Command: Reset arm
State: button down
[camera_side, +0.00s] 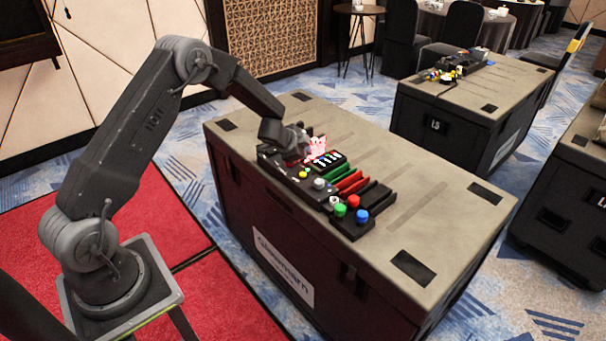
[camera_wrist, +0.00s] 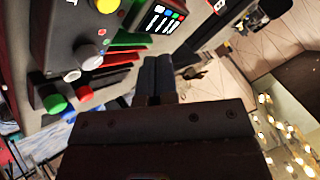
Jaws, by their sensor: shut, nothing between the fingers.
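My arm reaches from its stand on the left over to the near case. My gripper (camera_wrist: 155,72) shows in the wrist view with its two dark fingers side by side, shut and empty. In the side view my gripper (camera_side: 297,150) is low over the far left end of a black control panel (camera_side: 318,194). I cannot tell whether it touches the panel. The panel carries green, red and blue knobs, a yellow button, green and red slats and a small screen (camera_side: 328,161). In the wrist view the screen (camera_wrist: 162,20) and knobs lie beyond and left of the fingers.
The panel sits on a large case (camera_side: 450,215) with a bare grey top right of the panel. A second case (camera_side: 470,93) with small items stands behind. Part of another case (camera_side: 570,190) is at the right edge. Chairs and tables stand at the back.

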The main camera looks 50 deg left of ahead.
jog(key=s+d+r+n+y, duration=0.1)
jog(key=s+d+r+n, duration=0.15)
jog(key=r, duration=0.45)
jog(key=s+d+r+n+y, duration=0.1)
jog(key=s+d+r, duration=0.1)
jog(key=s+r, duration=0.35)
jog(key=s+d+r+n+y, duration=0.1)
jog(key=s+d+r+n, duration=0.1)
jog(key=r, duration=0.6)
jog(key=s+d+r+g+h, duration=0.1)
jog(key=s+d, duration=0.3)
jog(key=s, duration=0.5)
jog(key=s+d+r+n+g+h, duration=0.1)
jog(key=s+d, duration=0.3)
jog(key=s, duration=0.5)
jog(key=s+d+r+n+g+h, duration=0.1)
jog(key=s+d+r+h, duration=0.1)
jog(key=s, duration=0.7)
jog(key=d+r, duration=0.1)
jog(key=d, duration=0.1)
jog(key=shift+d+g, duration=0.3)
jog(key=shift+d, duration=0.1)
jog(key=c, duration=1.8)
grip_release()
